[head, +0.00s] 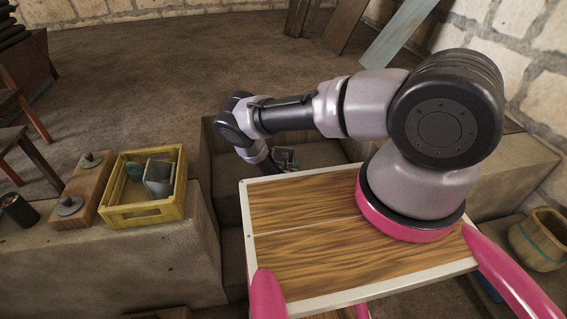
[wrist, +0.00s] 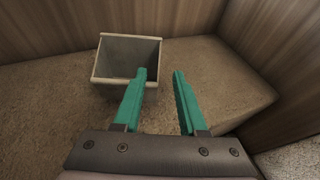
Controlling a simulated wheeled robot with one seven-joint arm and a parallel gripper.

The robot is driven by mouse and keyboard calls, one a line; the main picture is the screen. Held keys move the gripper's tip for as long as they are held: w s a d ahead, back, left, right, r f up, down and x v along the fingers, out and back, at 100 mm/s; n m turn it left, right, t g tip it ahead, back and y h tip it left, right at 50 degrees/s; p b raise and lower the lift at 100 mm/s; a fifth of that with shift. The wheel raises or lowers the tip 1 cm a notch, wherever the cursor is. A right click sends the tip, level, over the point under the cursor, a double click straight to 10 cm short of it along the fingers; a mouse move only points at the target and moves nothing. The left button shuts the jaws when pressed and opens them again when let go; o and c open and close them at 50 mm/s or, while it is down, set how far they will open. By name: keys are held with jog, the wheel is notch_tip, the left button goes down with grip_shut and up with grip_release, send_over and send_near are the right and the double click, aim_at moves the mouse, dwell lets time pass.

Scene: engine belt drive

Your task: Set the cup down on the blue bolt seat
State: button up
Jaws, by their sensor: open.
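My gripper (wrist: 160,74) is open in the wrist view, with green fingers and nothing between them. A grey, square, open-topped container with a pale rim (wrist: 128,45) stands upright behind the left fingertip, which overlaps its right side in the picture. I cannot tell whether they touch, or whether this container is the cup. It looks empty. In the head view my arm reaches down into a recess behind my wooden deck, and the fingers are hard to make out there. I cannot make out a blue bolt seat in either view.
Wooden walls enclose the recess. A clay pot (head: 540,240) stands at right.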

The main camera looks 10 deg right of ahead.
jog(key=x, duration=0.5)
jog(key=shift+f, duration=0.25)
jog(key=shift+a, duration=0.1)
grip_shut()
dwell(1.1)
